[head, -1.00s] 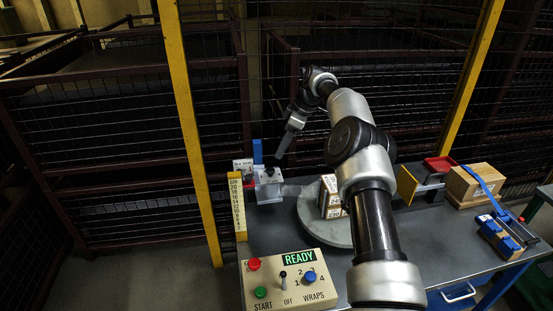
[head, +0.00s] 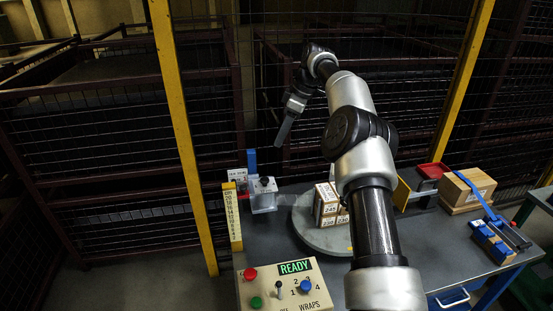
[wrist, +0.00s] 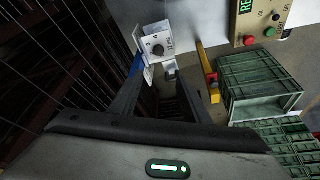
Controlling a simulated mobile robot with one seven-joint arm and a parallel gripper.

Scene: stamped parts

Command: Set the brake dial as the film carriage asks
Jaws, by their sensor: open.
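The film carriage (head: 263,202) is a pale grey block at the left back of the bench, with a blue upright and a small printed card (head: 239,178) beside it. The brake dial (head: 265,182) shows as a dark knob on its top. In the wrist view the dial (wrist: 158,50) is a round dark knob on a white plate with small marks. Its setting and the card's text are too small to read. My gripper (head: 280,143) is open and empty, above the carriage and apart from the dial. In the wrist view its fingers (wrist: 157,72) stand either side below the knob.
A yellow scale (head: 233,215) stands left of the carriage. A round turntable (head: 305,228) bears numbered cartons (head: 328,205). A control panel (head: 285,287) reads READY. Green crates (wrist: 255,85) show below the bench. A mesh fence and yellow posts (head: 180,120) stand behind.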

